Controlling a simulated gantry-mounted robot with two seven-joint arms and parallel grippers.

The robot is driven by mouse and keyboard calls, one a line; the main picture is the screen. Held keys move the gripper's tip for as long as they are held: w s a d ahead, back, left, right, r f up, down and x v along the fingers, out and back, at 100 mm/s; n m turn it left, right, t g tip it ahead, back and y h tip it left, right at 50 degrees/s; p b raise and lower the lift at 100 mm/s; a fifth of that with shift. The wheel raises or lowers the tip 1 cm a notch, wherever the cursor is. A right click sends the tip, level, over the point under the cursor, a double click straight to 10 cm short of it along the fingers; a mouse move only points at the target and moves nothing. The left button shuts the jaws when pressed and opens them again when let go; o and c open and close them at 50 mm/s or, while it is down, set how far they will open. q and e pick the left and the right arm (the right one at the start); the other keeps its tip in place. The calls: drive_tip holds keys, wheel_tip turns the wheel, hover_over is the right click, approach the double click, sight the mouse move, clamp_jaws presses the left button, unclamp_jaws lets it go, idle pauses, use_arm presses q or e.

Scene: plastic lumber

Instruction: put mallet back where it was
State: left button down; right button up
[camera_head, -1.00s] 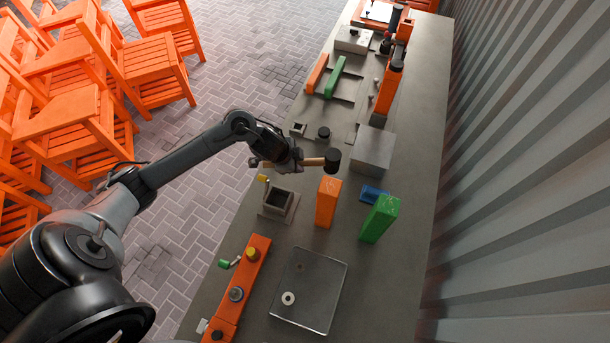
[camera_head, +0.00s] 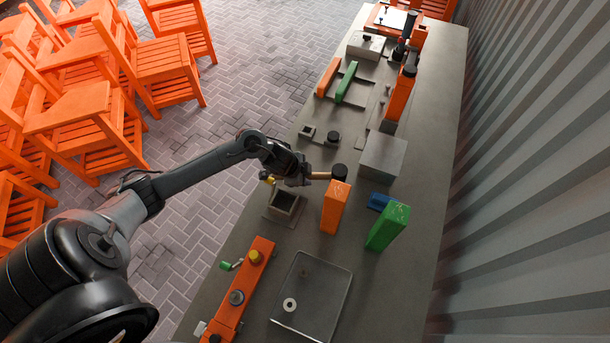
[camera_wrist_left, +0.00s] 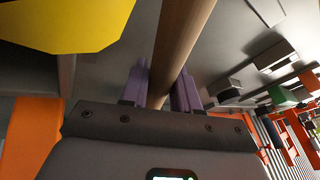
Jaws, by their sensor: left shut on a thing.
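My left gripper (camera_head: 303,177) is shut on the wooden handle of the mallet (camera_head: 321,175), above the long grey workbench. I cannot tell whether the head touches the block. In the left wrist view the handle (camera_wrist_left: 182,40) runs between the two purple fingers (camera_wrist_left: 160,88). My right gripper is out of view.
A square grey socket (camera_head: 284,205) stands below the gripper, with a yellow-ended piece (camera_head: 268,179) near it. A green block (camera_head: 388,226), a blue piece (camera_head: 379,202) and a grey box (camera_head: 383,157) stand to the right. A shallow metal tray (camera_head: 318,304) lies in front.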

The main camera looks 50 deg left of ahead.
use_arm(q)
drive_tip(key=c, duration=0.8)
unclamp_jaws()
drive_tip(key=shift+f, duration=0.15)
drive_tip(key=shift+s+r, duration=0.1)
drive_tip(key=shift+r, duration=0.2)
drive_tip(key=p+v, duration=0.3)
drive_tip(key=v, duration=0.8)
drive_tip(key=shift+s+a+r+p, duration=0.1)
drive_tip(key=shift+s+r+p, duration=0.1)
drive_tip(key=shift+r+p, duration=0.15)
